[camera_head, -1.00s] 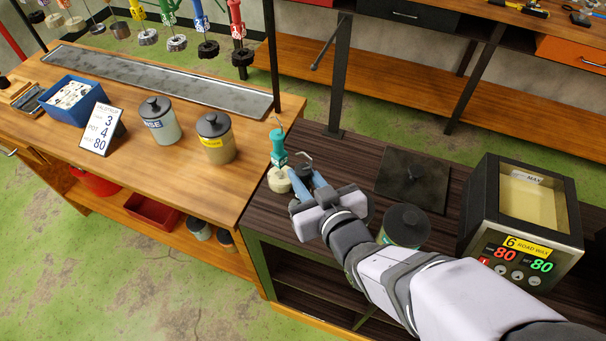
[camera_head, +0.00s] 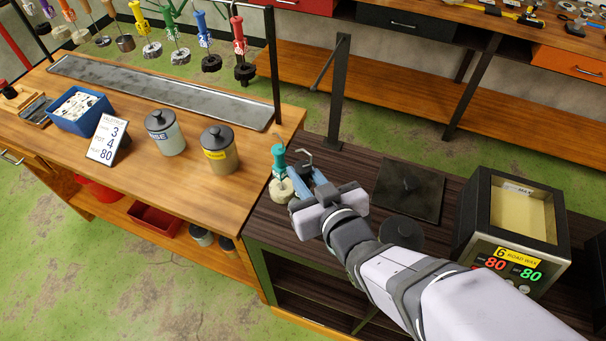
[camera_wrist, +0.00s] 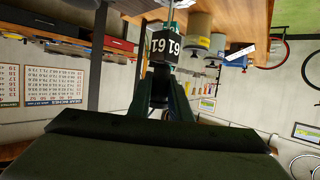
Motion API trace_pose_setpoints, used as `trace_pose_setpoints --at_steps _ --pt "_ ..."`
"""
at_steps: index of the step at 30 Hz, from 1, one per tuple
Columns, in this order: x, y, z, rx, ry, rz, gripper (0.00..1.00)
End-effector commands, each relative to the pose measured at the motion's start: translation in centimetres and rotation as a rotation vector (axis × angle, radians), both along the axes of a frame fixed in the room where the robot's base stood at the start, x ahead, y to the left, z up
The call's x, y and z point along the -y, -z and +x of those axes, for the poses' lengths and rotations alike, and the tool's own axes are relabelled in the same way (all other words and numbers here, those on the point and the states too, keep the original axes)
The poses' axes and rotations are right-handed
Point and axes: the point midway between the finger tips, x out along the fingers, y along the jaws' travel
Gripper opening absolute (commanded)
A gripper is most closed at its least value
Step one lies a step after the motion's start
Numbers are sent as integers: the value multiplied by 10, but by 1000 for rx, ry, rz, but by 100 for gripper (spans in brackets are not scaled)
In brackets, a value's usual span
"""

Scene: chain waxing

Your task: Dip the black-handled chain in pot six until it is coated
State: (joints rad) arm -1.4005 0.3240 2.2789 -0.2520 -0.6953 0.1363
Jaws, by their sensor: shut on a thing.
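My gripper (camera_head: 306,192) is shut on the black handle, at the left end of the dark bench. In the wrist view the black handle (camera_wrist: 163,47) shows white digits upside down. A grey metal hook (camera_head: 303,153) sticks up from the held handle in the head view. The chain below the handle is hidden by my gripper. Pot six (camera_head: 507,255) stands to the right, with a yellow "6 ROAD WAX" label and two 80 readouts. Its top is open and pale yellow wax (camera_head: 520,212) shows inside.
A teal-handled tool (camera_head: 279,160) with a cream round bundle (camera_head: 281,190) is close to my gripper's left. A square dark lid (camera_head: 408,198) and a round dark lid (camera_head: 402,233) are between my gripper and pot six. Coloured handles hang from a rack at upper left.

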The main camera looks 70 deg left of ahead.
Motion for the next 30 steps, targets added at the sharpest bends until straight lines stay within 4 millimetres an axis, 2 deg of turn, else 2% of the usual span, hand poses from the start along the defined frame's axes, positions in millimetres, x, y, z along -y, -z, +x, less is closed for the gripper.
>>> trace_pose_setpoints --at_steps 1,13,23,30 --pt "0 -5 0 0 0 3 0" --pt "0 -6 0 0 0 2 0" --pt "0 -25 0 0 0 3 0" --pt "0 -25 0 0 0 2 0"
